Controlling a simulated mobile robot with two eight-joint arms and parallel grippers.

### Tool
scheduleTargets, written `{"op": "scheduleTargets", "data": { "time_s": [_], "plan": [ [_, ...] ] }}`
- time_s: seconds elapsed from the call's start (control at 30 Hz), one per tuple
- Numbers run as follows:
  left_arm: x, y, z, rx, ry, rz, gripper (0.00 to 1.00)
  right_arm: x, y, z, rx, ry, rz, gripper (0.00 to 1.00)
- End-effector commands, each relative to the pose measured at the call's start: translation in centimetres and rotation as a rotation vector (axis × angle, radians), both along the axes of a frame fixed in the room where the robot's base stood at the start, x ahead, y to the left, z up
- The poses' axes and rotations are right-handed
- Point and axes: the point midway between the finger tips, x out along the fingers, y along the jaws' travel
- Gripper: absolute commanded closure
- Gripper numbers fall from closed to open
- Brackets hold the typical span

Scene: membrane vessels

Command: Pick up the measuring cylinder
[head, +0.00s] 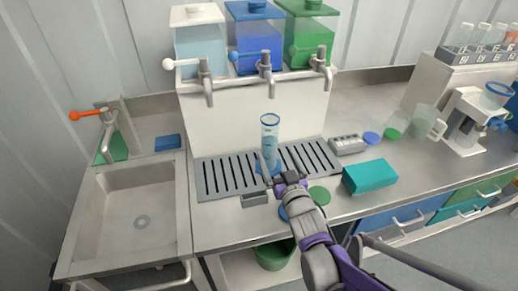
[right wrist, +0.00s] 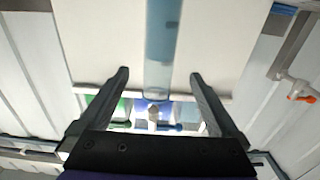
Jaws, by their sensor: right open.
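The measuring cylinder (head: 269,142) is a tall, clear, blue-tinted tube with a blue foot. It stands upright on the slotted drain grate (head: 222,178) below the taps in the head view. My right gripper (head: 284,179) is open, close in front of the cylinder's lower part. In the right wrist view the cylinder (right wrist: 160,48) shows in line with the gap between the two spread fingers (right wrist: 158,74). I cannot tell whether it is between the fingertips or just beyond them. My left gripper is not in view.
Clear, blue and green dispensers (head: 256,45) with taps stand behind the grate. A sink (head: 130,210) is at the left. A teal box (head: 369,177), a grey rack (head: 347,144), coloured lids and a jug (head: 425,122) are to the right. A green bin (head: 274,257) sits below.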

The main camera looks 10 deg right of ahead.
Motion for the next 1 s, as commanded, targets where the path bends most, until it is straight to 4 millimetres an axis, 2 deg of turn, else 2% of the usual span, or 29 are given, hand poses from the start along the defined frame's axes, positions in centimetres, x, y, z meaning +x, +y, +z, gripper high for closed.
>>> {"op": "scheduleTargets", "data": {
  "time_s": [0.1, 0.37, 0.63, 0.93, 1.0],
  "plan": [
    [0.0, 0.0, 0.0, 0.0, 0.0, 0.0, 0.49, 1.9, 0.1, 0.0, 0.002, 0.001, 0.0, 0.02],
    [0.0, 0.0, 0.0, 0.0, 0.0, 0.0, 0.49, 4.1, 0.1, 0.1, 0.0, 0.002, 0.0, 0.02],
    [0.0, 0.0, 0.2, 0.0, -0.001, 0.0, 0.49, 7.9, 0.2, 0.3, 0.001, 0.003, -0.001, 0.02],
    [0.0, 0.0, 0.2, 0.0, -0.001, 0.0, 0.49, 8.4, 0.2, 0.3, 0.001, 0.003, -0.001, 0.02],
    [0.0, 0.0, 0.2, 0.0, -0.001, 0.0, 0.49, 8.4, 0.2, 0.3, 0.001, 0.003, -0.001, 0.15]
  ]
}}
